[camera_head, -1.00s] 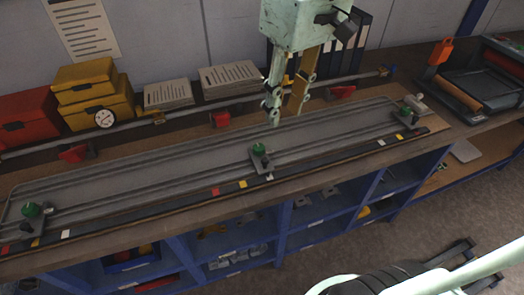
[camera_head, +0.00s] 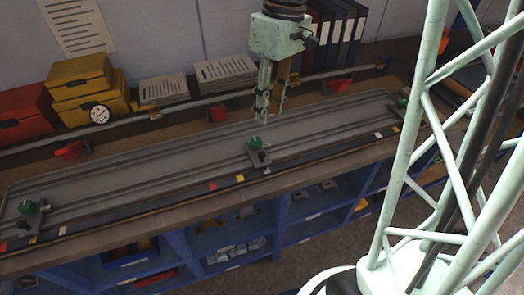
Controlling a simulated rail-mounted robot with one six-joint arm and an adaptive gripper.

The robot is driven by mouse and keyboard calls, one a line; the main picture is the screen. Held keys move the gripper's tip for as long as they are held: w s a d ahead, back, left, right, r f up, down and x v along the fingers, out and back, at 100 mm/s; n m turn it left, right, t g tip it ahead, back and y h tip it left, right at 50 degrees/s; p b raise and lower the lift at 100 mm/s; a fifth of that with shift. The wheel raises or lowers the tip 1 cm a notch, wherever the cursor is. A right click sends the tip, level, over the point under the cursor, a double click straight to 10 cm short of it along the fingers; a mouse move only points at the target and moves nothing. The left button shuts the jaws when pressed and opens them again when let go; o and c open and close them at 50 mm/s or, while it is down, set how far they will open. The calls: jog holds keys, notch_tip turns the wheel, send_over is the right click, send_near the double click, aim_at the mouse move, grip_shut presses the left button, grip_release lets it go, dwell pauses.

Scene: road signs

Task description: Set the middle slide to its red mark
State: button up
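The middle slide (camera_head: 261,157) is a grey block with a green knob (camera_head: 254,143) on the long grey rail plate (camera_head: 150,171). Its red mark (camera_head: 212,186) lies on the dark strip along the front, to the left of the slide. A yellow mark (camera_head: 240,178) and a white mark (camera_head: 267,170) are nearer to it; the slide stands about level with the white one. My gripper (camera_head: 267,117) points down just above and behind the green knob, apart from it. Its fingers are apart with nothing between them.
A left slide (camera_head: 31,212) and a right slide (camera_head: 401,104) sit at the ends of the plate. Behind runs a bar with red clamps (camera_head: 217,113), then yellow boxes (camera_head: 84,85), papers (camera_head: 225,71) and binders (camera_head: 335,35). Blue shelves (camera_head: 290,215) are below.

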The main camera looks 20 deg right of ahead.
send_over(262, 152)
jog(key=w+d, duration=0.2)
jog(key=shift+f, duration=2.2)
jog(key=shift+s+d+n+g, duration=0.2)
jog(key=shift+n+g, duration=0.1)
jog(key=shift+n, duration=0.1)
jog(key=shift+f, duration=0.1)
jog(key=shift+s+a+f+b, duration=0.25)
jog(key=shift+a+f+b, duration=0.15)
jog(key=shift+f, duration=1.8)
jog(key=shift+s+a+f+b, duration=0.2)
jog(key=shift+a+f+b, duration=0.2)
jog(key=shift+f, duration=1.85)
jog(key=shift+s+a+f+b, duration=0.3)
jog(key=shift+f+b, duration=0.15)
jog(key=shift+f, duration=1.75)
jog(key=shift+c, duration=0.3)
grip_shut()
